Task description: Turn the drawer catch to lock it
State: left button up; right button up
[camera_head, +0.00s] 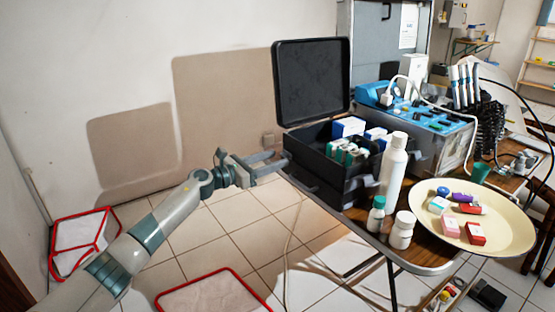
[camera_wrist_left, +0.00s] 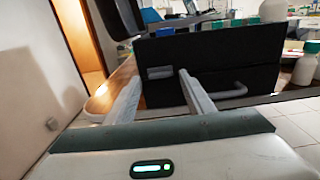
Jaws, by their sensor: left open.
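The black case (camera_head: 322,178) stands on the table's left end with its lid (camera_head: 312,80) raised. In the left wrist view, the dark front of the case (camera_wrist_left: 245,62) fills the middle. A small grey bar, apparently the drawer catch (camera_wrist_left: 160,72), lies horizontal on that front. A grey pull handle (camera_wrist_left: 232,92) sits lower and to its right. My left gripper (camera_head: 279,160) is open and empty at the case's left side. In the wrist view its fingers (camera_wrist_left: 158,84) stand either side of the catch, apparently apart from it. My right gripper is not in view.
White bottles (camera_head: 393,168) stand close to the case's right front. A cream tray (camera_head: 515,240) with small boxes lies further right. A blue-topped unit (camera_head: 430,118) with cables stands behind. Red-edged bins (camera_head: 80,240) are on the floor at left.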

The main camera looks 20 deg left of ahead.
pick_arm(q)
jog(key=shift+x, duration=0.95)
jog(key=c, duration=1)
jog(key=shift+c, duration=0.2)
